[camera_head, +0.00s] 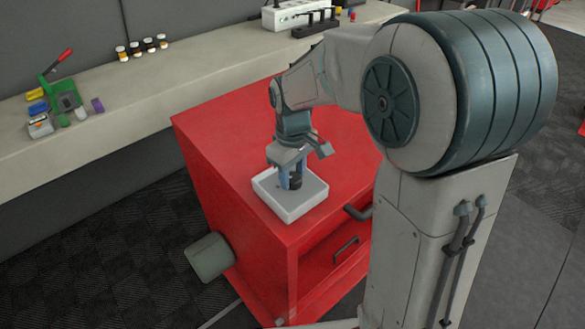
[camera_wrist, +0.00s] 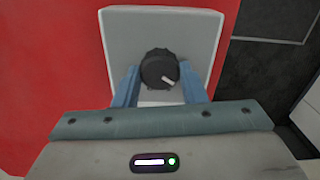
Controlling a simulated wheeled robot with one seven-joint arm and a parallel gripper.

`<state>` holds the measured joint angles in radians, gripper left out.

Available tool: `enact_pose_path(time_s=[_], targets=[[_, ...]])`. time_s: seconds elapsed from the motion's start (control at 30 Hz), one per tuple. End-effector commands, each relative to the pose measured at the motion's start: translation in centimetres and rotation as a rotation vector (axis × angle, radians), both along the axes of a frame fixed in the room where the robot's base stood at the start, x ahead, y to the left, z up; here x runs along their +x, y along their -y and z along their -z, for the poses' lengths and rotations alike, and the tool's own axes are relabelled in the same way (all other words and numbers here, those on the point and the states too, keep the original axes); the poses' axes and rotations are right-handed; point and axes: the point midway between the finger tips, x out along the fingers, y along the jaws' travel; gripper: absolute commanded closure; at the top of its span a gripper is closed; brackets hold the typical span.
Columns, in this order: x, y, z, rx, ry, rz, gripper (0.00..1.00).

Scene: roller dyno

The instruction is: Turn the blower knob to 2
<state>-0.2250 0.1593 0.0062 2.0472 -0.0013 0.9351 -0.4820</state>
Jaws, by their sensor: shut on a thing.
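The blower knob (camera_wrist: 159,68) is a round black ribbed dial with a short white pointer mark. In the wrist view the mark points to the lower right. The knob sits on a light grey box (camera_wrist: 203,32), which also shows in the head view (camera_head: 290,209) on top of the red cabinet. My gripper (camera_wrist: 158,80) is shut on the knob, one blue finger at each side. In the head view my gripper (camera_head: 291,182) reaches down onto the box from above. No readable numbers show around the knob.
The red cabinet (camera_head: 225,150) has drawer handles at its front right and a grey cylinder (camera_head: 210,257) at its left side. Behind it runs a long grey bench (camera_head: 170,95) with small bottles (camera_head: 142,47), coloured items and a power strip. The cabinet top around the box is clear.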

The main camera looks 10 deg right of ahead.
Motion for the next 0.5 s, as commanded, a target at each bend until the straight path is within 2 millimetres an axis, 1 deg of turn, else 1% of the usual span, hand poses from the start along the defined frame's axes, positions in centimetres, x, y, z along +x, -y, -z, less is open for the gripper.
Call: enact_pose_path(time_s=[0.27, 0.5], targets=[[0.01, 0.02, -0.03, 0.0, 0.0, 0.164, 0.85], [0.02, 0.04, -0.04, 0.0, 0.0, 0.386, 0.85]])
